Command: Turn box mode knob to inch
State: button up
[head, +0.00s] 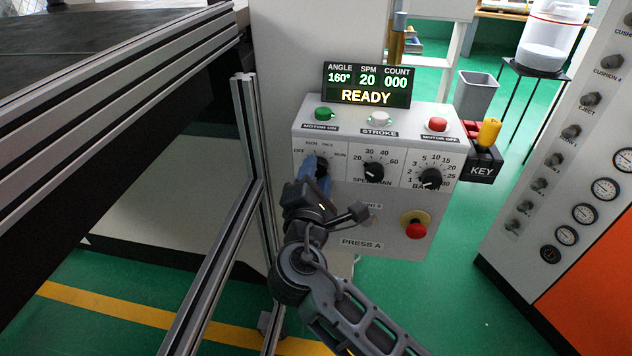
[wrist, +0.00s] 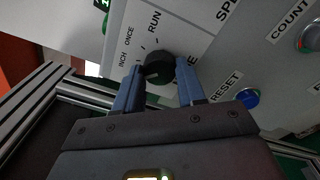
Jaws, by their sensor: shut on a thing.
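The box mode knob (head: 323,168) is a black round knob at the left of the grey control box (head: 302,138). Small labels OFF, INCH, ONCE and RUN surround it. My gripper (head: 315,166) comes from below, its blue fingers partly covering the knob in the head view. In the wrist view the knob (wrist: 160,69) sits between the two blue fingers (wrist: 160,80), and they are shut on its sides. INCH, ONCE and RUN are readable there; OFF is not. Which label the knob points to I cannot tell.
Beside it are the speed knob (head: 374,172) and batch knob (head: 431,178). Green (head: 323,113), white (head: 380,117) and red (head: 437,124) buttons sit above. A red emergency button (head: 416,230) is lower right. The display (head: 367,86) reads READY. A metal frame (head: 250,150) stands close left.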

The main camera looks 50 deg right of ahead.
jog(key=shift+f+m+b, duration=0.1)
jog(key=shift+m+b, duration=1.65)
jog(key=shift+m, duration=0.45)
jog(key=o, duration=1.1)
jog(key=shift+c, duration=0.2)
jog(key=v, duration=0.7)
jog(key=shift+s+a+b, duration=0.2)
jog(key=shift+a+b, duration=0.15)
jog(key=shift+b, duration=0.05)
